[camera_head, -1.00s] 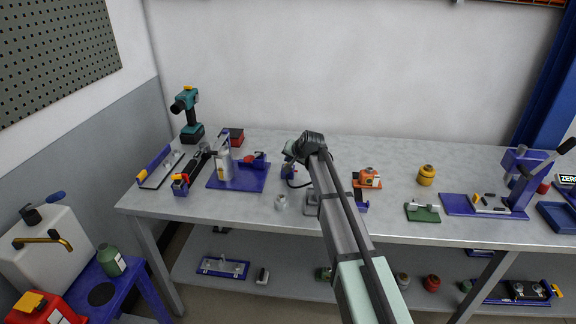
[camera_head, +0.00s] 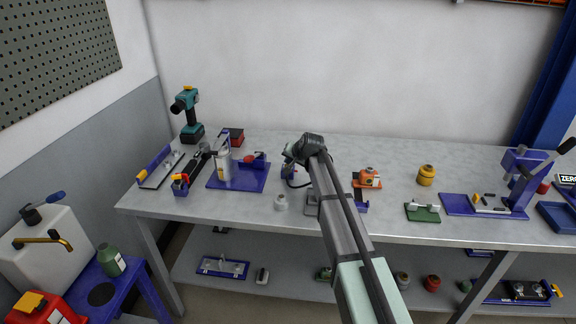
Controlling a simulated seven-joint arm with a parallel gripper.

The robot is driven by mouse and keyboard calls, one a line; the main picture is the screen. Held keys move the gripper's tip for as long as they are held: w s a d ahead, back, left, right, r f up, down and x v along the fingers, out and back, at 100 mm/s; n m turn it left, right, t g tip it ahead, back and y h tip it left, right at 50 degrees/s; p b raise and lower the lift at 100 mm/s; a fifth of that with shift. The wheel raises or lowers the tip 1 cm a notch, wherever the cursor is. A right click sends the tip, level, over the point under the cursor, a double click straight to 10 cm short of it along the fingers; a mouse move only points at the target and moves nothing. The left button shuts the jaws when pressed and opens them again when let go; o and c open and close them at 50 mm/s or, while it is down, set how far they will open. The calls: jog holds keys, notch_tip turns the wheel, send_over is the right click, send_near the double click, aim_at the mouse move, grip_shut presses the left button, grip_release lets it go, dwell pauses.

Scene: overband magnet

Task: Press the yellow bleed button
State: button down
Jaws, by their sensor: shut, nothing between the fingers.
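My gripper (camera_head: 289,158) is small in the head view, at the far end of my arm over the middle of the bench. It is shut and empty; its fingertips are hard to make out. A small blue-purple part (camera_head: 288,172) and a black loop show just below it; I cannot tell whether they touch it. The yellow bleed button cannot be told for sure at this size. Yellow parts show on a red-and-blue device (camera_head: 181,185) at the left and on a blue fixture (camera_head: 480,203) at the right. My arm may hide things behind it.
The grey bench (camera_head: 330,235) also carries a teal drill (camera_head: 189,115), a blue plate (camera_head: 245,182), a small pale jar (camera_head: 281,202), an orange device (camera_head: 369,178), a yellow pot (camera_head: 426,175) and a green block (camera_head: 422,212). The back strip of the bench is mostly free.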

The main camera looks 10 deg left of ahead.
jog(key=shift+f, duration=0.2)
jog(key=shift+r, duration=0.1)
dwell(0.4)
jog(key=shift+r, duration=0.85)
jog(key=shift+r, duration=0.1)
jog(key=shift+r, duration=2.4)
